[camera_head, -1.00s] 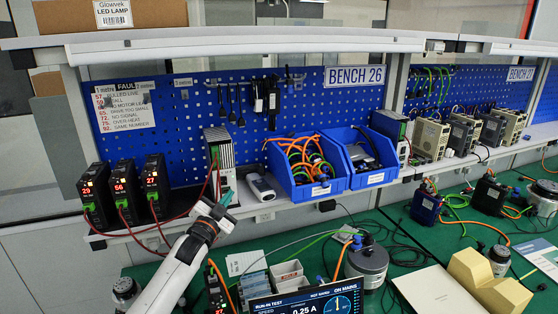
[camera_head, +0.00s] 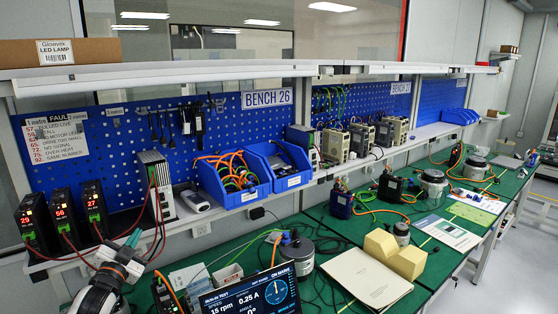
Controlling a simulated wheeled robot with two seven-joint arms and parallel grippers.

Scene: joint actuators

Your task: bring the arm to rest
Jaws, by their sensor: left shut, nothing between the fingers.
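My left arm comes in at the lower left, and its gripper (camera_head: 133,238) is shut and empty. Its teal tip points up and to the right, in front of the shelf edge, right of the black drives and below the tall grey drive (camera_head: 158,186). In the picture it overlaps red wires, and I cannot tell whether it touches them. The three black drives (camera_head: 62,216) with red displays 29, 56 and 27 stand on the shelf to its left. My right gripper does not show.
A walkway (camera_head: 505,260) lies at the right.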

